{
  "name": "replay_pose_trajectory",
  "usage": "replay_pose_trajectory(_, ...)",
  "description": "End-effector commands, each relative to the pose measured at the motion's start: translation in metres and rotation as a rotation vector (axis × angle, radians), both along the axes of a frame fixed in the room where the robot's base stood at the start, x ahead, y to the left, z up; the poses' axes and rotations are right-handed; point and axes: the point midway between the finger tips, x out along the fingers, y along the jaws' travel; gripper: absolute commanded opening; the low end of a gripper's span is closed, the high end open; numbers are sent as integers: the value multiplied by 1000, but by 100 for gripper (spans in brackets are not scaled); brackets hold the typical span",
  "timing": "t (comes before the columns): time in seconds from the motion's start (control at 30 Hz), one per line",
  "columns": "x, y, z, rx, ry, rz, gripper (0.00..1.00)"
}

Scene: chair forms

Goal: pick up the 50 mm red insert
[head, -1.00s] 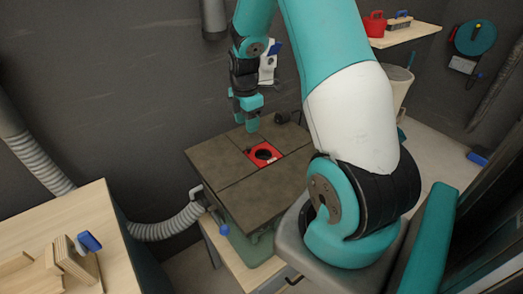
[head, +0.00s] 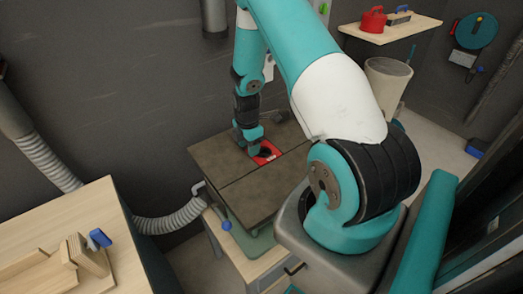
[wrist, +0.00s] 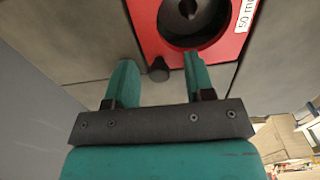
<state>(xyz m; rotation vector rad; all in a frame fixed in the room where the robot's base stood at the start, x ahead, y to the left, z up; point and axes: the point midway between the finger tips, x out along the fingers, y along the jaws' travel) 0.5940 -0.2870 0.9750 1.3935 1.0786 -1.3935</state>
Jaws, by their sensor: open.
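The red insert (head: 273,149) sits in the dark table top (head: 232,193) of a machine, partly hidden by my arm in the head view. In the wrist view the red insert (wrist: 146,30) shows at the top, with a round dark hole and a white label whose readable part is "50 m". A small dark knob (wrist: 159,70) stands at its near edge. My gripper (wrist: 161,72) is open, with one teal finger on each side of the knob and a gap to it. I cannot tell how far the fingertips are above the surface.
A wooden bench (head: 62,240) with wooden blocks and a blue-handled tool stands at the lower left. A ribbed grey hose (head: 172,222) runs beside the machine. A shelf (head: 392,36) with a red can and a pale bin (head: 386,82) are at the back right.

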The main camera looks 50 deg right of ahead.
Motion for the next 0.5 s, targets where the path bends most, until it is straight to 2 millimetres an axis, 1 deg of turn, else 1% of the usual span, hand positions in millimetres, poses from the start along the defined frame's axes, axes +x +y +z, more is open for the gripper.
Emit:
replay_pose_trajectory(0.1,0,0,0,0,0,0,49)
replay_pose_trajectory(0.17,0,0,0,0,0,0,35)
replay_pose_trajectory(0.2,0,0,0,0,0,0,26)
replay_pose_trajectory(0.27,0,0,0,0,0,0,12)
replay_pose_trajectory(0.3,0,0,0,0,0,0,3)
replay_pose_trajectory(0.33,0,0,0,0,0,0,0)
replay_pose_trajectory(0.5,0,0,0,0,0,0,0)
